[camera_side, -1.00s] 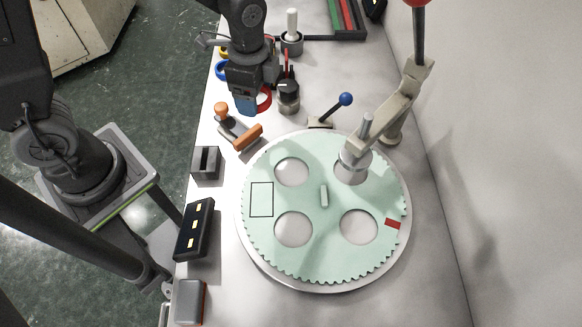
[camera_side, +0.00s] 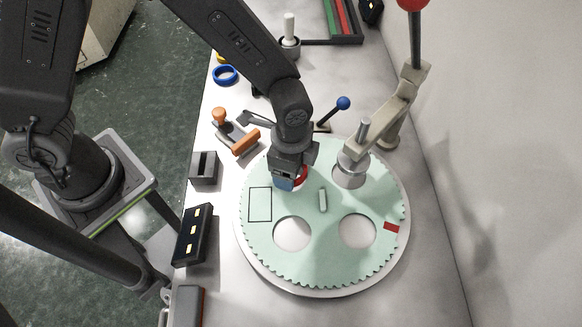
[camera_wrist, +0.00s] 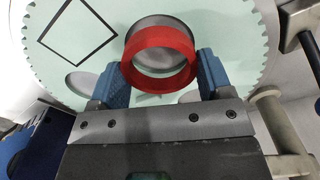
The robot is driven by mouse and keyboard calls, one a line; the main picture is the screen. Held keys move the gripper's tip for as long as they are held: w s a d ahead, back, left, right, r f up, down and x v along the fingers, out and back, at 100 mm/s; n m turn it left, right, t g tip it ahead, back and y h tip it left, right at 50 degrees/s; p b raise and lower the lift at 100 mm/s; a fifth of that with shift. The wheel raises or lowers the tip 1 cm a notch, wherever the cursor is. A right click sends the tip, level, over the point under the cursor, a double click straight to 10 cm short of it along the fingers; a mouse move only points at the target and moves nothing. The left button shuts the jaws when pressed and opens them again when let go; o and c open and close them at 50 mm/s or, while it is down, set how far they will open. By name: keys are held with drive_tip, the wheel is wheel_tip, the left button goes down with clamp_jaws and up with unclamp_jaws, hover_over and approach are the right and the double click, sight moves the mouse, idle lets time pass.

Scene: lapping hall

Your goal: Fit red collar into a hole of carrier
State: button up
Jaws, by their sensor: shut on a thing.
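The carrier (camera_side: 325,262) is a pale green toothed disc with several round holes; it also shows in the wrist view (camera_wrist: 222,22). My gripper (camera_side: 287,184) is over its upper-left hole, which it mostly hides in the side view. In the wrist view my gripper (camera_wrist: 162,78) has its two blue fingers shut on the red collar (camera_wrist: 160,84), a ring held between them. In the side view only a sliver of the collar (camera_side: 303,175) shows. The hole's grey edge (camera_wrist: 165,22) shows past the collar's far rim, so the two look slightly offset. The collar appears above the carrier; the exact gap is unclear.
A beige clamp arm (camera_side: 388,117) with a metal weight (camera_side: 352,163) stands over the upper-right hole. A blue-knobbed lever (camera_side: 343,103), an orange-handled tool (camera_side: 246,142), a grey block (camera_side: 204,168) and a black box (camera_side: 193,235) surround the disc. A small peg (camera_side: 323,200) stands at its centre.

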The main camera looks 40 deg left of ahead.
drive_tip(key=shift+f, duration=0.9)
drive_tip(key=shift+f, duration=0.15)
drive_tip(key=shift+s+a+f, duration=0.1)
drive_tip(key=shift+f, duration=0.45)
drive_tip(key=o, duration=0.8)
drive_tip(key=shift+o, duration=0.5)
drive_tip(key=shift+r, duration=0.3)
wheel_tip(320, 180, up, 13)
